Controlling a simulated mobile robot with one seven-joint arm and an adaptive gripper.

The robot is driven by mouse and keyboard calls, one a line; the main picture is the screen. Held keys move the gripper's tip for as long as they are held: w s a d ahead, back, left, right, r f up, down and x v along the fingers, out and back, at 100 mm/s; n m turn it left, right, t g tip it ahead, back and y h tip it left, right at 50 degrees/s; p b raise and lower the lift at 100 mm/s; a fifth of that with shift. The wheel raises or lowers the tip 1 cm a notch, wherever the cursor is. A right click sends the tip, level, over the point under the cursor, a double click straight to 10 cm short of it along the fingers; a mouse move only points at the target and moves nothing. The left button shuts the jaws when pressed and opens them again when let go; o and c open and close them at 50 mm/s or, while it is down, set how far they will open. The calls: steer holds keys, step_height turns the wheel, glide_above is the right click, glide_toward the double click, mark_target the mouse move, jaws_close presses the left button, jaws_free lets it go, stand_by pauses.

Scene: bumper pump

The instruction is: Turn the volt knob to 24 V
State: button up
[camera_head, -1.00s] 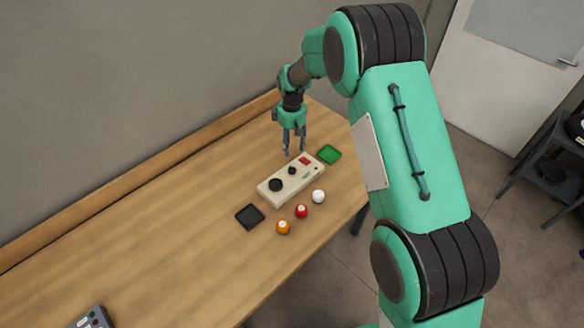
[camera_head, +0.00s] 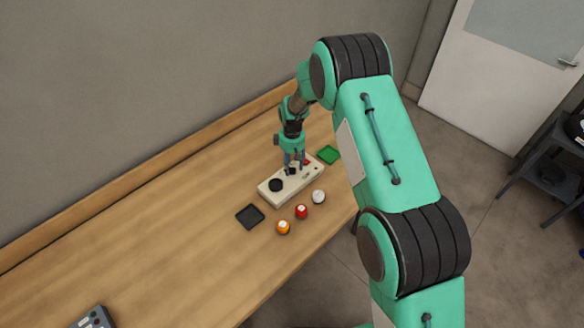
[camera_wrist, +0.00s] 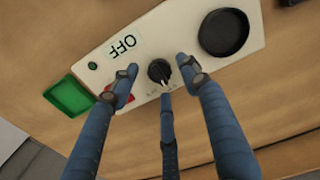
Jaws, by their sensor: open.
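A cream control box (camera_head: 276,192) lies on the wooden table, with a large black round dial (camera_head: 275,185) at its left end. The small black knob (camera_wrist: 159,71) with a pale pointer line sits mid-box in the wrist view, small marks beside it too small to read. My gripper (camera_head: 293,168) is open over the box. In the wrist view its blue fingers (camera_wrist: 160,82) stand around the knob, apart from it as far as I can see. A red switch (camera_wrist: 108,95) is partly hidden behind a finger. A label reading OFF (camera_wrist: 123,45) shows upside down.
A green tray (camera_head: 329,154) lies by the box's right end and a black tray (camera_head: 250,216) by its left. Orange (camera_head: 283,227), red (camera_head: 301,211) and white (camera_head: 318,196) balls sit in front. A grey device (camera_head: 93,318) is at the near left.

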steer(key=shift+f, duration=0.85)
steer(key=shift+c, duration=0.5)
steer(key=c, duration=1.1)
steer(key=shift+o, duration=0.2)
steer(key=shift+m, duration=0.4)
steer(key=m+b, duration=0.2)
steer(key=m, duration=0.2)
steer(key=shift+m+b, duration=0.9)
steer(key=shift+m, duration=1.2)
steer(key=shift+r, duration=0.1)
